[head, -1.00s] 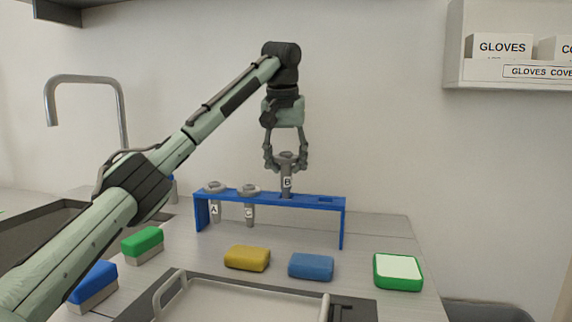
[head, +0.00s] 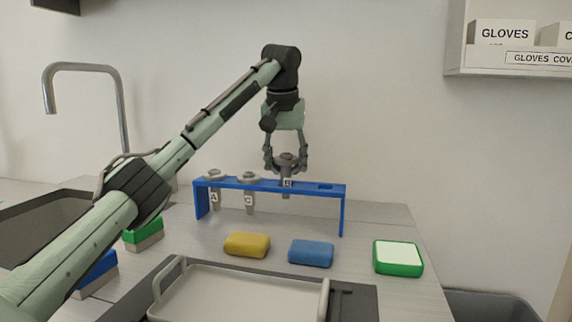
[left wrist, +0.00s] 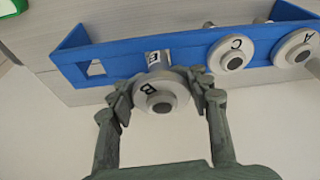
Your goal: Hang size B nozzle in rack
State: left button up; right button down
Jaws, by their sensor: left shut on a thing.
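The grey size B nozzle (head: 287,165) is upright at the blue rack (head: 343,212), third from the left. Its lower tip shows below the rack's top bar, and its wide collar is still above the bar. My left gripper (head: 286,163) is shut on the nozzle near the collar. In the left wrist view the B collar (left wrist: 160,94) sits between the two fingertips (left wrist: 161,91), beside the blue bar (left wrist: 200,62). Nozzles A (head: 214,186) and C (head: 249,190) hang in the rack to its left. My right gripper is not in view.
An empty square slot (head: 325,187) is at the rack's right end. Yellow (head: 246,245) and blue (head: 311,253) sponges, a green-and-white block (head: 398,258) and a tray (head: 240,293) are in front. A sink and tap (head: 85,68) are at left.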

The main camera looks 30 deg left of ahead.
aim_at(286, 183)
pick_arm(q)
jog(key=shift+f, duration=0.15)
dwell(0.3)
jog(key=shift+f+b, duration=0.5)
jog(key=shift+f, duration=0.55)
jog(key=shift+f, duration=0.25)
jog(key=shift+s+d+f+b, duration=0.1)
jog(key=shift+f+b, duration=0.1)
jog(key=shift+f, duration=0.4)
jog(key=shift+s+d+f+b, duration=0.1)
jog(key=shift+f+b, duration=0.1)
jog(key=shift+f, duration=0.35)
grip_shut()
jog(key=o, duration=0.9)
grip_release()
jog(key=o, duration=0.7)
jog(key=shift+w+a+f, duration=0.1)
jog(key=shift+f, duration=0.05)
